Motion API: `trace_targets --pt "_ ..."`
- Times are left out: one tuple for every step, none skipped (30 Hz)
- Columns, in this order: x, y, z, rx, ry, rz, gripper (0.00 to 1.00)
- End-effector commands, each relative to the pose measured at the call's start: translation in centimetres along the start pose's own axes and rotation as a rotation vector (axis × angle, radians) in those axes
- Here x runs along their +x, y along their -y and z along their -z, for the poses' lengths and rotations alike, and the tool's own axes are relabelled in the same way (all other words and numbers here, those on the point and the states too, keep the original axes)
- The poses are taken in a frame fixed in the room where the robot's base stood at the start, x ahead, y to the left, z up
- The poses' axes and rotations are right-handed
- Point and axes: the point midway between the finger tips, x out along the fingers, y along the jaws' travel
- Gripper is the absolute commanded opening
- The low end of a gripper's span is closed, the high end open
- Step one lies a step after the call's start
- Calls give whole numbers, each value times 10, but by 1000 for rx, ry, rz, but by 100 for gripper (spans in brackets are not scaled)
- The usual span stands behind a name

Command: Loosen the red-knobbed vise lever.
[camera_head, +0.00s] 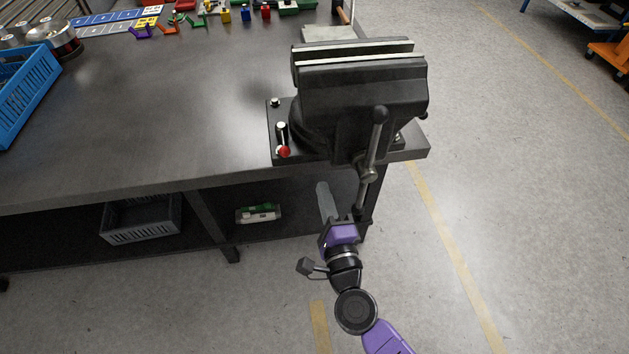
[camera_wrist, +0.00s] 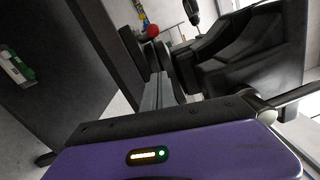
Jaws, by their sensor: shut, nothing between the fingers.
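The vise lever shows in the head view as a short metal rod with a red knob (camera_head: 284,152). It sits at the front left of the vise base, on the bench corner. The red knob also shows in the wrist view (camera_wrist: 153,31), top centre, just beyond my fingers. The dark grey vise (camera_head: 360,92) stands upright on its base plate. My gripper (camera_head: 364,187) is in front of and below the bench edge, right of the red knob and apart from it. Its fingers (camera_wrist: 158,62) are shut and empty. They point up close to the vise's long handle; whether they touch it I cannot tell.
The vise's long handle (camera_head: 378,140) hangs in front of its body, above my gripper. The bench top (camera_head: 190,110) is clear left of the vise. A blue crate (camera_head: 28,88) stands at the far left. A grey bin (camera_head: 142,220) sits on the lower shelf.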

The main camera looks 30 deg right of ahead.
Motion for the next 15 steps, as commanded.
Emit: trace_targets --pt "9 2 -1 1 0 3 0" --pt "14 3 -1 2 -1 3 0" --pt "21 2 0 2 -1 3 0" --pt "28 3 0 2 -1 4 0" --pt "33 2 0 1 -1 3 0" --pt "42 3 -1 3 0 3 0" --pt "47 2 0 2 -1 2 0" --pt "54 2 0 1 -2 3 0" --pt "61 2 0 1 -2 3 0" --pt "67 2 0 1 -1 3 0" --pt "73 2 0 1 -1 3 0" --pt "81 2 0 2 -1 3 0" --pt "86 2 0 2 -2 3 0" --pt "91 2 0 3 -2 3 0" --pt "90 2 -10 2 3 0 0"
